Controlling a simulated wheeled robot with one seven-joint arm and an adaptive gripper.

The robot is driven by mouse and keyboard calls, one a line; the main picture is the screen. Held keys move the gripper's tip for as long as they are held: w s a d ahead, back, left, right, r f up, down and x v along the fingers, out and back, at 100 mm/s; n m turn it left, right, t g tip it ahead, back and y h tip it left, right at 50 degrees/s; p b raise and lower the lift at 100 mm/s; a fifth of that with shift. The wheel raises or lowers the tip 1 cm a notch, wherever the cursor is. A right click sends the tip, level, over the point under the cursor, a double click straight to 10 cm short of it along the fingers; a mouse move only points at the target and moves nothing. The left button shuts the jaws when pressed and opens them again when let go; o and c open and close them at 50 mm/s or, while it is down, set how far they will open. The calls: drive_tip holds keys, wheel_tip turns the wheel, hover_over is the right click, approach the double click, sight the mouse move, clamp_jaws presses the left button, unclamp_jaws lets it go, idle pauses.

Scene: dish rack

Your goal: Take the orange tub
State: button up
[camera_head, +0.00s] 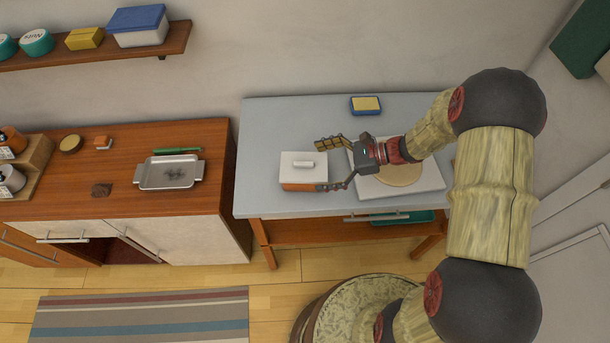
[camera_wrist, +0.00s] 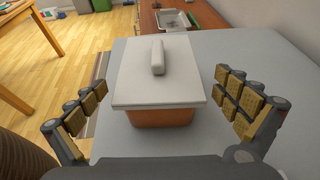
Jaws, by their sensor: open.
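The orange tub (camera_head: 299,187) has a white lid (camera_head: 303,166) with a bar handle and stands upright on the grey table (camera_head: 280,116). In the wrist view, the orange tub (camera_wrist: 160,118) is centred ahead, mostly covered by its lid (camera_wrist: 158,72). My gripper (camera_head: 318,167) is open, with one finger on the far side of the tub and the other near its front side. In the wrist view my gripper (camera_wrist: 160,108) has its fingers spread wide to the left and right of the tub, with gaps on both sides. Nothing is held.
A white board (camera_head: 432,178) with a round tan item (camera_head: 399,176) lies under my gripper's wrist. A blue and yellow sponge-like block (camera_head: 366,105) sits at the table's back. A wooden counter with a metal tray (camera_head: 169,173) stands left, across a narrow gap.

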sight(304, 169)
drive_tip(key=shift+b+x, duration=0.45)
drive_tip(key=shift+x, duration=1.9)
drive_tip(key=shift+c, duration=0.4)
drive_tip(key=c, duration=1.4)
drive_tip(key=shift+r, duration=0.15)
